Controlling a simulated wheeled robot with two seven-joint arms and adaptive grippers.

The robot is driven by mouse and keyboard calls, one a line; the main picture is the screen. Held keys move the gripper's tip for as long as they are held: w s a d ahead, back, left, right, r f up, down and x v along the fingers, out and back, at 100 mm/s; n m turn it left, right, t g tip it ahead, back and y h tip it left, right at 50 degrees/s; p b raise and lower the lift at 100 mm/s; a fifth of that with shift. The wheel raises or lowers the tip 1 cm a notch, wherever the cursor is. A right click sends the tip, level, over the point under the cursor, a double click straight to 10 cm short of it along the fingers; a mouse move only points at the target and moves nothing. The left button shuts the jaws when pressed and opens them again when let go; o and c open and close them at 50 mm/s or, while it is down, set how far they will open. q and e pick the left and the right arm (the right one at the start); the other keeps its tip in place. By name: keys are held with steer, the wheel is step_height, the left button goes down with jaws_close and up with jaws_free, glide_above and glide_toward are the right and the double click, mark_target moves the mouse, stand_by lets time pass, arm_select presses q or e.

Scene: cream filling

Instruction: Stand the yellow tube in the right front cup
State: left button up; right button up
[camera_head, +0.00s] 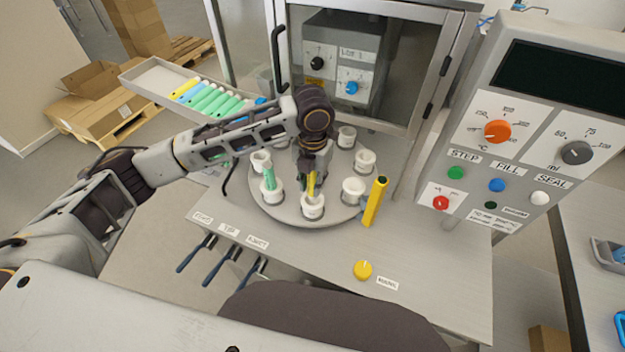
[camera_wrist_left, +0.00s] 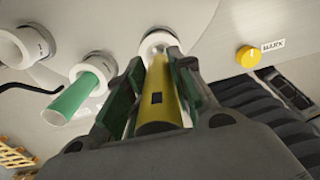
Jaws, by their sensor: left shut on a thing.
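My left gripper (camera_head: 313,178) is shut on a yellow tube (camera_head: 311,186), which is roughly upright at the front of the round turntable (camera_head: 284,214). The wrist view shows the yellow tube (camera_wrist_left: 162,98) between the two fingers (camera_wrist_left: 160,92). Its far end meets the white front cup (camera_head: 313,208), also seen in the wrist view (camera_wrist_left: 159,38); I cannot tell how deep it sits. To its left a green tube (camera_head: 269,177) stands tilted in another cup (camera_head: 272,194). To its right a white cup (camera_head: 353,191) looks empty. My right gripper is not in view.
A yellow post (camera_head: 375,203) stands close to the turntable's right edge. A tray (camera_head: 160,84) of coloured tubes lies at the back left. A control panel (camera_head: 520,120) rises at the right. A yellow button (camera_head: 363,270) sits on the clear front table.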

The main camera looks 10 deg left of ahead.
mark_target(312, 191)
arm_select(q)
steer(key=shift+f, duration=2.05)
stand_by(1.0)
steer(key=o, duration=0.8)
steer(key=shift+r, duration=0.15)
step_height(312, 191, up, 12)
steer(key=shift+f, duration=0.15)
stand_by(0.3)
steer(key=shift+s+f, duration=0.1)
stand_by(1.1)
